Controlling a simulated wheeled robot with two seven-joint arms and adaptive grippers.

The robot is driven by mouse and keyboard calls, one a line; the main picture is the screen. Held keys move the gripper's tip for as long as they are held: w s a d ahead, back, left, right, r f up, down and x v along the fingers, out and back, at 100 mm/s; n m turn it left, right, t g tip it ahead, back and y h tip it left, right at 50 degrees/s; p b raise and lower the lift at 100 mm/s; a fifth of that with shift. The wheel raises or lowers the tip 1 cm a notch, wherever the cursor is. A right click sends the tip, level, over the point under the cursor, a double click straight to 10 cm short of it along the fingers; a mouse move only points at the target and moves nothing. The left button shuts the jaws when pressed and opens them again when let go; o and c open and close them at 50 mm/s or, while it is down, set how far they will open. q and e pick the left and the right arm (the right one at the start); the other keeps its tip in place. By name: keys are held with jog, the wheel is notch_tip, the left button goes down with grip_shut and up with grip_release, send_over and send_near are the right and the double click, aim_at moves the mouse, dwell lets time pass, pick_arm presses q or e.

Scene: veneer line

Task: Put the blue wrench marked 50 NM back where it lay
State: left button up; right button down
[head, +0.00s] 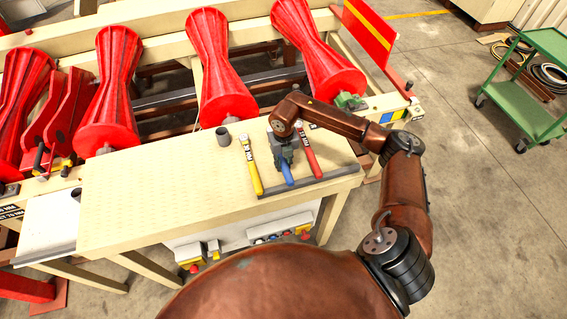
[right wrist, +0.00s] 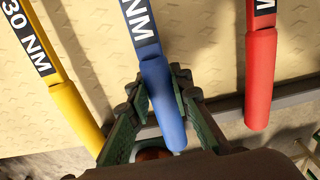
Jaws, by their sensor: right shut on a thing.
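The blue wrench (head: 287,173) is at the right end of the cream table, between the yellow wrench (head: 251,165) and the red wrench (head: 307,150). My right gripper (head: 284,158) is over it and hides much of it in the head view. In the right wrist view the blue handle (right wrist: 159,90) runs between the green fingers of my right gripper (right wrist: 160,105), which is shut on it. Its label shows "NM"; the number is cut off. I cannot tell whether it touches the table. My left gripper is not in view.
The yellow wrench reads 30 NM in the right wrist view (right wrist: 55,85). A dark strip (head: 325,183) runs along the table's front right edge. A grey cup (head: 223,136) stands at the back of the table (head: 150,195). Large red rollers (head: 218,70) stand behind. The table's left is clear.

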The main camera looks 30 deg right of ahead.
jog(key=shift+f, duration=0.25)
jog(key=c, duration=1.7)
grip_release()
jog(key=shift+o, duration=0.2)
jog(key=shift+r+p, duration=1.9)
jog(key=shift+r, duration=2.15)
